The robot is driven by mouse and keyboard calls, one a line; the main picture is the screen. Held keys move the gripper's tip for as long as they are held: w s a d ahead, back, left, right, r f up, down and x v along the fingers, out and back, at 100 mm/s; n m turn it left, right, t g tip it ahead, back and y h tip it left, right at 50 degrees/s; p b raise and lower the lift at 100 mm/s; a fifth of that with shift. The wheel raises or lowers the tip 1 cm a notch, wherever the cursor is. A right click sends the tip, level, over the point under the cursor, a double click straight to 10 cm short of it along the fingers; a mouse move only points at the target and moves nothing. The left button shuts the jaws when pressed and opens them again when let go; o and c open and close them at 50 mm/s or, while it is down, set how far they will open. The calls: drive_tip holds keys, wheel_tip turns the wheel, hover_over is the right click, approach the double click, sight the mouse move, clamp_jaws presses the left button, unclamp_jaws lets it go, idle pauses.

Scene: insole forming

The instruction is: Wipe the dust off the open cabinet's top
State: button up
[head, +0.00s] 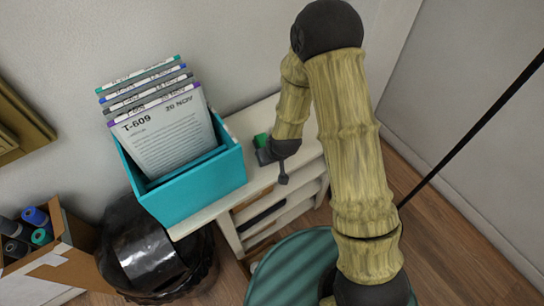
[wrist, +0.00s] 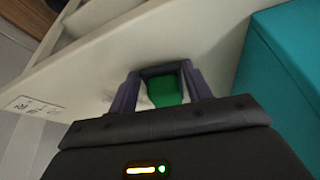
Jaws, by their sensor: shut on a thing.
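The cabinet (head: 258,182) is off-white with an open, shelved front, and stands against the wall. Its pale top also shows in the wrist view (wrist: 210,45). My gripper (head: 264,150) is low over the middle of the top, just right of the teal file box. In the wrist view its two fingers (wrist: 163,88) are shut on a small green thing (wrist: 166,92), which looks like a sponge or cloth. I cannot tell whether the green thing touches the top. A faint grey smudge lies left of the fingers; I cannot tell whether it is dust.
The teal box (head: 208,191) with several upright files (head: 165,132) takes up the top's left part. A black glossy bin (head: 150,250) and a carton of rolls (head: 62,250) stand to the left. A green round surface (head: 290,270) is in front.

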drive_tip(key=shift+f, duration=0.15)
drive_tip(key=shift+w+d, duration=0.5)
drive_tip(key=shift+d, duration=0.2)
drive_tip(key=shift+w+d, duration=0.5)
drive_tip(key=shift+d, duration=0.15)
drive_tip(key=shift+w+d, duration=0.5)
drive_tip(key=shift+d, duration=0.2)
drive_tip(key=shift+w+d, duration=0.5)
drive_tip(key=shift+d, duration=0.2)
drive_tip(key=shift+d, duration=0.1)
drive_tip(key=shift+w+d, duration=1.05)
drive_tip(key=shift+d, duration=0.25)
